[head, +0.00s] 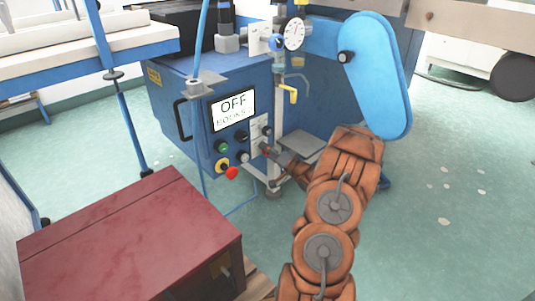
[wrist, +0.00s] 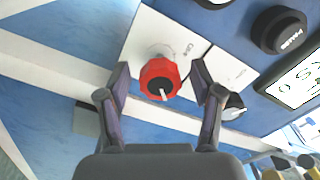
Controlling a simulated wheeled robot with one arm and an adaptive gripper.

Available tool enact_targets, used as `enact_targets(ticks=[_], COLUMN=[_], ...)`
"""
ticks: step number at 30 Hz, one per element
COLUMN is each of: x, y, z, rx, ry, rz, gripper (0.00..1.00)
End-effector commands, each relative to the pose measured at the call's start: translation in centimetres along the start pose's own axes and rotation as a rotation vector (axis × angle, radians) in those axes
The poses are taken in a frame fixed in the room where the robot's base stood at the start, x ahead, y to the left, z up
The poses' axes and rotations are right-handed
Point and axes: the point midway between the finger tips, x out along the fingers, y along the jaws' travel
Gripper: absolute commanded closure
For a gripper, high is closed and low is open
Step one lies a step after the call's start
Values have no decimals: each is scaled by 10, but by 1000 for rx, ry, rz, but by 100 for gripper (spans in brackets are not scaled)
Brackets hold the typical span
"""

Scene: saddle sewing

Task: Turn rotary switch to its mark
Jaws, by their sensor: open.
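The rotary switch (wrist: 160,80) is a red knob with a dark centre and a white pointer line, on a white plate (wrist: 150,35) of the blue machine's front. The pointer slants toward the lower right in the wrist view. Faint markings beside the knob are too small to read. My gripper (wrist: 160,68) is open, with one fingertip on each side of the knob and a visible gap to both. I cannot tell how deep the fingertips reach. In the head view my gripper (head: 277,163) is at the panel's lower right, and it hides most of the switch.
The panel screen (head: 233,106) reads OFF. A black knob (wrist: 279,30) and a metallic knob (wrist: 233,106) sit close by. A red mushroom button (head: 232,173) and yellow valve handle (head: 288,93) also project. A dark red cabinet (head: 120,235) stands in front at left.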

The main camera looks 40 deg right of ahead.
Motion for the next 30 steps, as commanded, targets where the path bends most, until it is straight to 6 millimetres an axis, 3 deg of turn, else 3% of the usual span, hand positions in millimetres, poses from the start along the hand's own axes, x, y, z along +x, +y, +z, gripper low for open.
enact_targets(ticks=[6,24,30], x=[0,0,0], y=[0,0,-1], z=[0,0,0], rx=[0,0,-12], ry=[0,0,-1], rz=[0,1,1], gripper=[34,95,95])
